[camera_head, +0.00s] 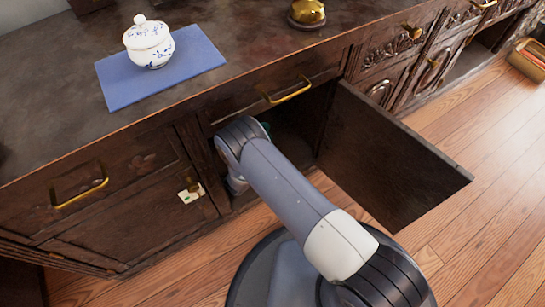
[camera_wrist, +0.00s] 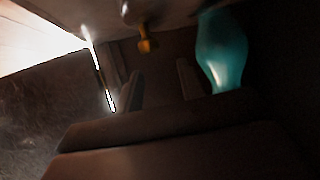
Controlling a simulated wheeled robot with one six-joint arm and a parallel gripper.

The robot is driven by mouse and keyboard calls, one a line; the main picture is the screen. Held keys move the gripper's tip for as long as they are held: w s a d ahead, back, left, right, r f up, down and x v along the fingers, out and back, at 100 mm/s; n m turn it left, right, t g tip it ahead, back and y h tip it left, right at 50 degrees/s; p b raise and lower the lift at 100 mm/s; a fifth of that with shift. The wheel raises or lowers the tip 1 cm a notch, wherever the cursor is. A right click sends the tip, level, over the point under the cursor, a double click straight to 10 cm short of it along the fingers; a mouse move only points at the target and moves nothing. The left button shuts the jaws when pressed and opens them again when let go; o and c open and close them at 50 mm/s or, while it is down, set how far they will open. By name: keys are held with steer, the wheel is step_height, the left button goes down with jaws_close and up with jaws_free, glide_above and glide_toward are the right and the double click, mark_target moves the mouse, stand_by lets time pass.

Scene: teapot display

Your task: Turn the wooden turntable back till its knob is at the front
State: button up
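My arm reaches into the open cupboard below the counter, and my gripper is hidden inside it in the head view. In the wrist view two dark fingers of my gripper (camera_wrist: 160,83) stand apart with nothing seen between them. A small brass-coloured knob-like piece (camera_wrist: 147,43) is beyond the fingers, near the top; I cannot tell whether it belongs to the turntable. A teal vase (camera_wrist: 222,58) stands to the right of the fingers. The wooden turntable cannot be made out clearly in the dark.
The cupboard door (camera_head: 385,160) stands open to the right of my arm. A drawer with a brass handle (camera_head: 288,90) is above the opening. On the counter (camera_head: 235,30) are a white-and-blue lidded pot (camera_head: 149,43) on a blue mat (camera_head: 120,85) and a brass object (camera_head: 307,13).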

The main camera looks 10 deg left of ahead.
step_height(320, 180, up, 6)
steer(key=shift+r+p, duration=0.25)
steer(key=shift+p, duration=0.85)
steer(key=shift+w, duration=0.1)
